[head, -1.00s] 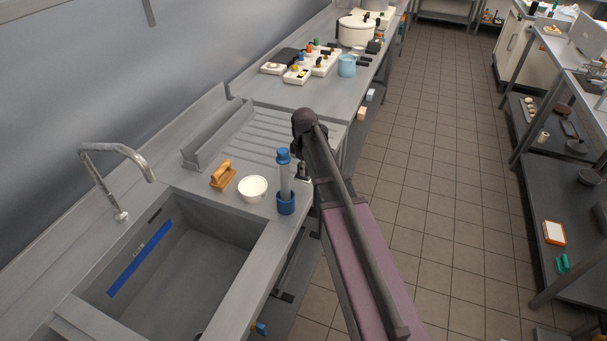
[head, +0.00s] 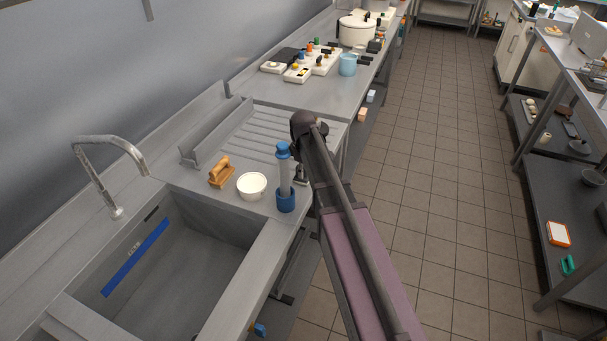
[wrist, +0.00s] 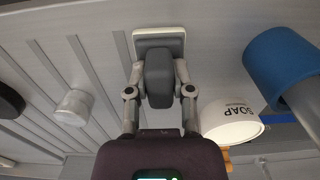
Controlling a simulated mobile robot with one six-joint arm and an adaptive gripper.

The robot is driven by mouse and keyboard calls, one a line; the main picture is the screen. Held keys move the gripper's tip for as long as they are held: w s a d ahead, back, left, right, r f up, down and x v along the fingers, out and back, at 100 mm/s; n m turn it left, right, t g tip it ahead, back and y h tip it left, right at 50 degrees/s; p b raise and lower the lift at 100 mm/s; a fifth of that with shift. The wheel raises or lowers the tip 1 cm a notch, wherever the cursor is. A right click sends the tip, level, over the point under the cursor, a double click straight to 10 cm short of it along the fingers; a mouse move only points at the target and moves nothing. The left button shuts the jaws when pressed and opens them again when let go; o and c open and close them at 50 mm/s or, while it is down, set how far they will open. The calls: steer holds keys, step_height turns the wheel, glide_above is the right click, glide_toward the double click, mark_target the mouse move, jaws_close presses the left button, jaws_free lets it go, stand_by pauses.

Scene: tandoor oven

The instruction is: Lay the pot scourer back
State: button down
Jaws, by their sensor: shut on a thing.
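The pot scourer (wrist: 159,62) has a dark grey handle and a flat grey pad with a white edge. It shows in the wrist view between the fingers of my gripper (wrist: 159,88), which is shut on its handle. The pad lies close to the grey metal worktop (wrist: 215,25); I cannot tell whether it touches. In the head view my arm hides most of the gripper and scourer, beside the worktop's front edge, right of the blue-based upright cylinder (head: 285,180).
A white bowl marked SOAP (head: 252,186) and an orange-brown handled brush (head: 222,172) stand left of the cylinder. The sink (head: 185,275) is in front of them. Behind lies the ribbed drainboard (head: 240,137). A small pale cylinder (wrist: 73,104) shows in the wrist view.

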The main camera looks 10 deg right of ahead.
steer(key=shift+f, duration=0.1)
stand_by(0.3)
steer(key=shift+c, duration=2.4)
jaws_free()
step_height(320, 180, up, 12)
steer(key=p, duration=1.2)
steer(key=shift+s, duration=0.1)
steer(key=s+m, duration=1.1)
steer(key=s, duration=0.9)
steer(key=shift+s+d, duration=0.2)
steer(key=shift+s, duration=0.2)
